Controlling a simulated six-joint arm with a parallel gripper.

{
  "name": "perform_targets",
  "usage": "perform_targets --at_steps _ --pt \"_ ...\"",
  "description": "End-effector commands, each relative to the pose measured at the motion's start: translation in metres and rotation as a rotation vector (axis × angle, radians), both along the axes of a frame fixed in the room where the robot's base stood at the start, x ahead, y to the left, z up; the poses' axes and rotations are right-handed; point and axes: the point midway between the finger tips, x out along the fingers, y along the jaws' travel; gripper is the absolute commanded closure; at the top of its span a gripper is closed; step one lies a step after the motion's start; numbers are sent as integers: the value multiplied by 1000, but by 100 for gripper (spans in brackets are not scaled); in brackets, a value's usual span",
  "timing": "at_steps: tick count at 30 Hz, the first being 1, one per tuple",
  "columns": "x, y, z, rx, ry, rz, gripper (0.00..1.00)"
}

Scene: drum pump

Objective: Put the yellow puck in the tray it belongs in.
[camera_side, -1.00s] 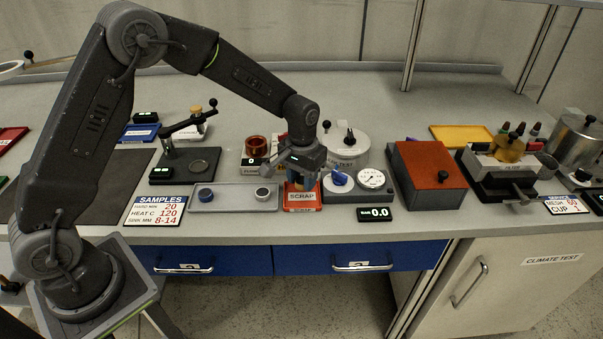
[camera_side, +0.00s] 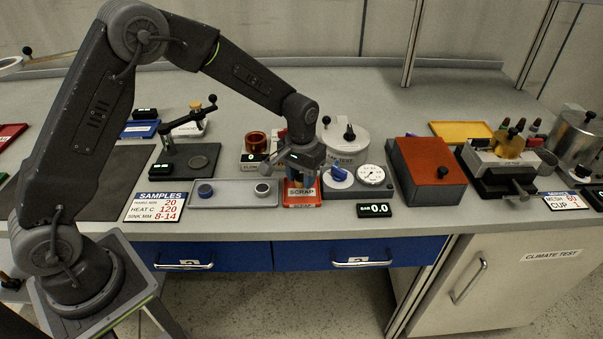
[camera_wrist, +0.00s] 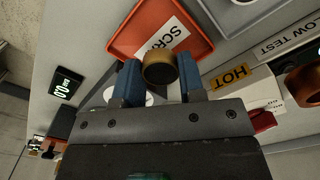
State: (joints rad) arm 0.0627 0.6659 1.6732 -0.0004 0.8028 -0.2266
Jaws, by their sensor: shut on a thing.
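My gripper (camera_wrist: 160,82) is shut on the yellow puck (camera_wrist: 157,69), which looks dull gold in the wrist view between the two blue fingers. In the side view, my gripper (camera_side: 303,180) points down at the orange-red scrap tray (camera_side: 303,206), and the puck cannot be made out there. The scrap tray also shows in the wrist view (camera_wrist: 197,38), beyond the puck, with a white SCRAP label in it. A yellow tray (camera_side: 475,131) lies at the back right, behind the red-topped box. A blue tray (camera_side: 140,130) and a red tray (camera_side: 11,134) are at the left.
A grey tray (camera_side: 222,199) with a blue puck and a pale-rimmed puck lies left of my gripper. A gauge unit with a blue knob (camera_side: 339,173) stands close on the right. The red-topped box (camera_side: 428,166) stands between there and the yellow tray.

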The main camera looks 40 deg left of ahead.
Motion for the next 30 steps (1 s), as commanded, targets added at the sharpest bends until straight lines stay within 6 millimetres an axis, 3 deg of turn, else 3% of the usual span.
perform_targets --at_steps 30 --pt "0 0 -16 0 1 0 89"
